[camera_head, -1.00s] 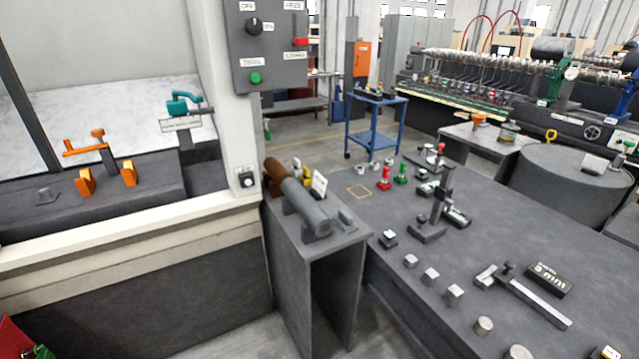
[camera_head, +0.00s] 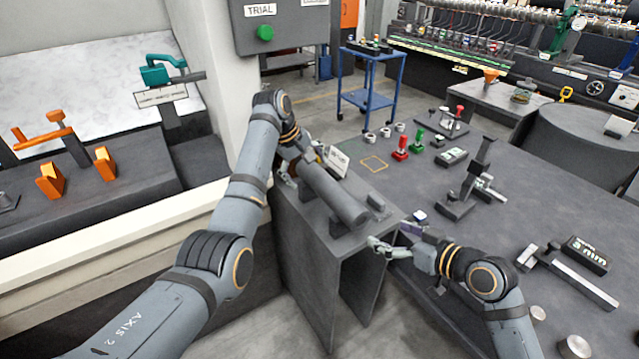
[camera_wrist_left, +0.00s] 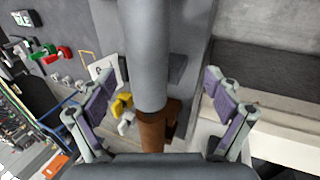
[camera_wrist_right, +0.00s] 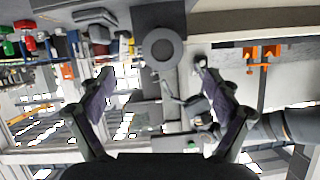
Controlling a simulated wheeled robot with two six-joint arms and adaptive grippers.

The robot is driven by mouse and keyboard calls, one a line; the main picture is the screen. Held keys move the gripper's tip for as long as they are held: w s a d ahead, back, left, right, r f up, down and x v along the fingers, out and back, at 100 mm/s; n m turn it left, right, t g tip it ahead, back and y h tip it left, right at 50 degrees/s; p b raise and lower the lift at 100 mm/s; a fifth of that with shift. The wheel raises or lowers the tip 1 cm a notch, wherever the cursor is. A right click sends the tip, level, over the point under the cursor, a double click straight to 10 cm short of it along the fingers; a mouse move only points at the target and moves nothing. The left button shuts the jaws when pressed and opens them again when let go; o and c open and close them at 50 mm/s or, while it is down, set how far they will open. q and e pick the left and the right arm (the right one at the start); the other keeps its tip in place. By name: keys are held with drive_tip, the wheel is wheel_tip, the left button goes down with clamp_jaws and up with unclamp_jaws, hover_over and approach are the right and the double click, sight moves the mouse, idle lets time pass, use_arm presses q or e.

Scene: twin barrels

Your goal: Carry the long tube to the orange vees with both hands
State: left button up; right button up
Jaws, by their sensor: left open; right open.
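The long tube (camera_head: 335,197) is grey with a brown far section (camera_wrist_left: 152,132). It lies on a narrow grey stand (camera_head: 300,237). My left gripper (camera_head: 301,166) is open over the tube's far part; in the left wrist view, the tube passes between its spread fingers (camera_wrist_left: 157,105). My right gripper (camera_head: 384,246) is open and empty near the stand's near edge. In the right wrist view, the tube's round end (camera_wrist_right: 162,48) appears ahead between its fingers (camera_wrist_right: 152,72). The two orange vees (camera_head: 50,182) (camera_head: 105,163) stand on the dark bench at left, away from both grippers.
A white pillar (camera_head: 222,85) and pale ledge (camera_head: 130,222) stand between the tube's stand and the vees. An orange bracket (camera_head: 45,138) rises behind the vees. The workbench at right holds red and green pieces (camera_head: 401,150) and a dark upright fixture (camera_head: 470,180).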

sight(329, 178)
use_arm(q)
drive_tip(key=d+f, duration=0.1)
drive_tip(key=f, duration=0.1)
drive_tip(key=w+d+f, duration=0.1)
drive_tip(key=d+f, duration=0.1)
drive_tip(key=f, duration=0.1)
drive_tip(key=d+f, duration=0.2)
drive_tip(key=shift+w+d+f, duration=0.1)
drive_tip(key=shift+w+f, duration=0.15)
use_arm(e)
drive_tip(key=x, duration=1)
drive_tip(key=shift+a+r, duration=0.25)
